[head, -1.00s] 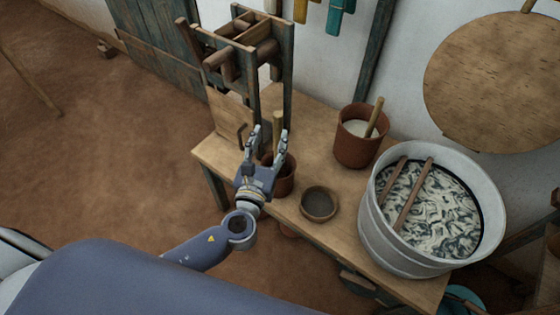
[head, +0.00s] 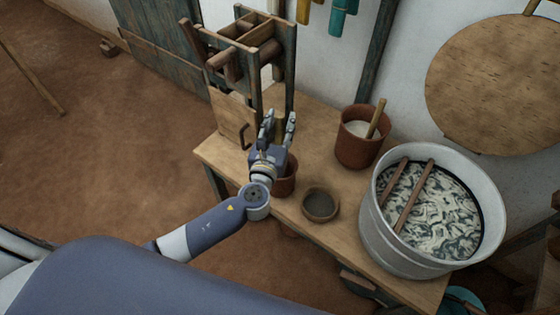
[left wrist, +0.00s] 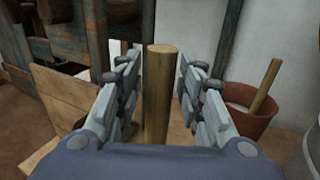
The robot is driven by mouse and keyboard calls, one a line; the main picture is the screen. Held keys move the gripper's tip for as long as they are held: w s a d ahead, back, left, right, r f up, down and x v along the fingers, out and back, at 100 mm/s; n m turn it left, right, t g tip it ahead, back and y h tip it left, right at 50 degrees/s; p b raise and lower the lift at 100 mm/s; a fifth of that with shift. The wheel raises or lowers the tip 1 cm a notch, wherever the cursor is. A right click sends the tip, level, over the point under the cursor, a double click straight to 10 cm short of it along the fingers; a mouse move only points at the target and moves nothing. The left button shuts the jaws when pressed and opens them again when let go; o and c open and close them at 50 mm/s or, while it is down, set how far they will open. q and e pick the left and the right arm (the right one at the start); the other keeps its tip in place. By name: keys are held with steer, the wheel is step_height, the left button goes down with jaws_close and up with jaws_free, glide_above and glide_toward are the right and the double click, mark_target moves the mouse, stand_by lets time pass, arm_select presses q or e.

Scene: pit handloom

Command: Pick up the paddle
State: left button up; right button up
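The paddle's round wooden handle (left wrist: 160,95) stands upright in the left wrist view, between the fingers of my left gripper (left wrist: 160,85). Narrow gaps show beside the handle, so the gripper looks open around it, not clamped. In the head view my left gripper (head: 279,122) is above a brown clay pot (head: 287,183) on the bench and hides most of the handle. The paddle's lower end is hidden. My right gripper is not in view.
A second clay pot (head: 353,152) with white contents and a stick stands behind right. A small dark bowl (head: 320,205) and a large metal tub (head: 382,240) stand to the right on the bench (head: 315,143). A wooden frame (head: 251,80) rises at the left.

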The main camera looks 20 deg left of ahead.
arm_select(q)
jaws_close()
steer(key=shift+r, duration=0.15)
